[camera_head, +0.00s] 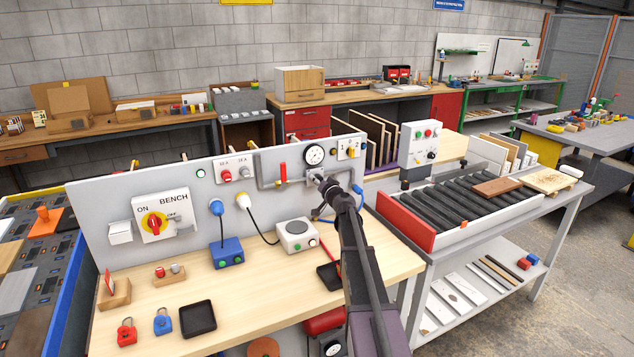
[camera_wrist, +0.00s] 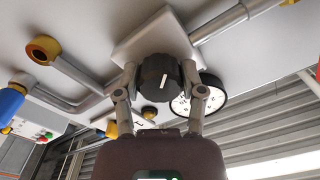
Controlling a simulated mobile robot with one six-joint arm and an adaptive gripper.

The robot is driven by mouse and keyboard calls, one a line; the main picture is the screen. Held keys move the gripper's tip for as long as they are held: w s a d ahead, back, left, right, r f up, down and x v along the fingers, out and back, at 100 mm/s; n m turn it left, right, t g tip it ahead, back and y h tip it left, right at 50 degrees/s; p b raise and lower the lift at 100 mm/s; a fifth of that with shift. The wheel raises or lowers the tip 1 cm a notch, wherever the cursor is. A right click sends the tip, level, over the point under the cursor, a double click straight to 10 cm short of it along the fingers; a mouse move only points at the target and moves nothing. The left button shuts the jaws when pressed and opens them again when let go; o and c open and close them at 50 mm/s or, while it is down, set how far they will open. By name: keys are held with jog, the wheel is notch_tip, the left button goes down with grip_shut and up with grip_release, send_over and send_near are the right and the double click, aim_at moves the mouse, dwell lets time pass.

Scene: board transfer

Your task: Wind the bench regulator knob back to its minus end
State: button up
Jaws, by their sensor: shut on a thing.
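In the head view my gripper (camera_head: 318,176) is at the panel just below the round gauge (camera_head: 314,155) and hides the knob. The gauge also shows in the wrist view (camera_wrist: 212,97). I cannot make out plus or minus marks.
The grey panel (camera_head: 90,215) carries a red-and-yellow BENCH switch (camera_head: 155,223), plugs, pipes and a red-handled lever (camera_head: 283,174). A white box (camera_head: 296,234) and black tray (camera_head: 197,318) rest on the wooden bench. A roller conveyor (camera_head: 465,204) stands to the right.

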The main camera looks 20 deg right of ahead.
jog(key=shift+w+n, duration=0.1)
jog(key=shift+n, duration=0.4)
jog(key=o, duration=1.2)
jog(key=shift+c, duration=0.2)
jog(key=s, duration=1.2)
jog(key=shift+d, duration=0.2)
